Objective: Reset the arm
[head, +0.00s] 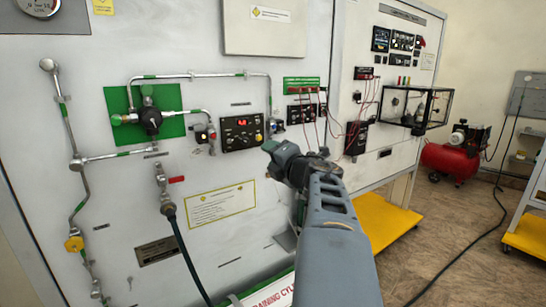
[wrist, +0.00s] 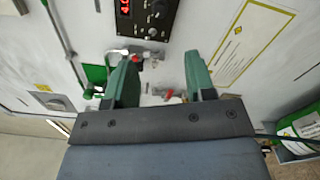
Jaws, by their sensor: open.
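My arm reaches up from the bottom of the head view, and my gripper (head: 272,148) is in front of the white trainer panel (head: 240,65). In the wrist view my gripper (wrist: 163,75) shows two green fingers spread apart with nothing between them. Beyond the fingers are the panel, a black control box (wrist: 145,15) with a red display, and a red-handled valve (wrist: 172,95). In the head view the control box (head: 242,132) is just left of my gripper. I cannot tell the exact gap between my gripper and the panel.
Pipes (head: 120,156) with a green-backed regulator (head: 150,118) and a red-handled valve (head: 172,180) stick out on the left. A hose (head: 190,255) hangs below. A glass box (head: 415,105) juts out at right. A red compressor (head: 450,162) stands on the open floor (head: 440,225).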

